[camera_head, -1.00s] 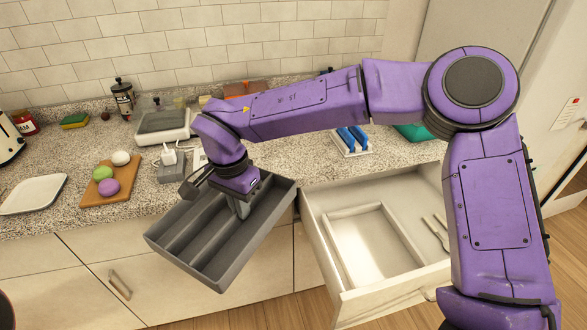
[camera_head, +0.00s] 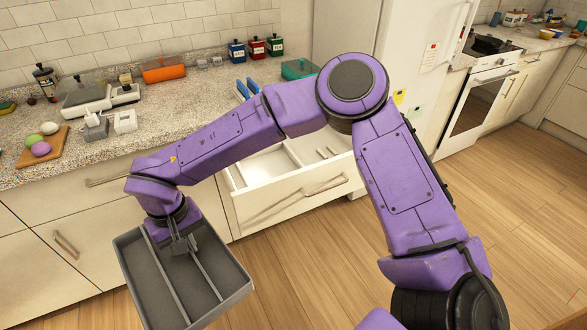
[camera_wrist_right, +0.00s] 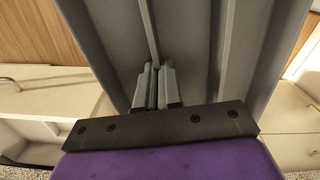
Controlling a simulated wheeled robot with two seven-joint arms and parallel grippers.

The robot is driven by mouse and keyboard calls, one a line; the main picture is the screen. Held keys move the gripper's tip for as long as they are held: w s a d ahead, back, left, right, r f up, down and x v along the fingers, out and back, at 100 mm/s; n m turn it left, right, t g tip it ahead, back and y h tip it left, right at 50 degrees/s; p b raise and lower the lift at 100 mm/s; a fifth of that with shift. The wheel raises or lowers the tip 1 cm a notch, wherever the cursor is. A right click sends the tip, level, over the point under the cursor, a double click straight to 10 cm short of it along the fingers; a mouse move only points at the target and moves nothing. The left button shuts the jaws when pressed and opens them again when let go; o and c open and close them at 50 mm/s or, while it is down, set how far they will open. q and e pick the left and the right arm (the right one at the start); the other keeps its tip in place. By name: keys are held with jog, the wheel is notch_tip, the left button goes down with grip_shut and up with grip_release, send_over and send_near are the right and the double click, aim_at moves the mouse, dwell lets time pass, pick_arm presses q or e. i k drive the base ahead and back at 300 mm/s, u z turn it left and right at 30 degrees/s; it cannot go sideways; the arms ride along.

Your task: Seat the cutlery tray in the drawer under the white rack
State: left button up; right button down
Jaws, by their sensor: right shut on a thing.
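The grey cutlery tray (camera_head: 237,283), with long compartments, hangs in the air in front of the counter, left of and nearer than the drawer. My right gripper (camera_head: 183,246) is shut on one of its dividers. The wrist view shows the fingers (camera_wrist_right: 157,88) pinching that divider, with the tray (camera_wrist_right: 196,45) beyond them. The drawer (camera_head: 300,199) stands open; my right arm passes over it and hides part of it. Blue-handled items (camera_head: 247,89) on the counter above mark the rack, which is mostly hidden behind my arm. My left gripper is out of view.
The fridge (camera_head: 385,70) and oven (camera_head: 478,110) stand right. The floor (camera_head: 300,270) in front is clear.

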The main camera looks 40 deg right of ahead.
aim_at(287, 179)
jog(key=k, duration=0.3)
jog(key=u, duration=1.8)
jog(key=i, duration=0.6)
jog(key=z, duration=2.95)
jog(key=i, duration=1.5)
jog(key=u, duration=0.05)
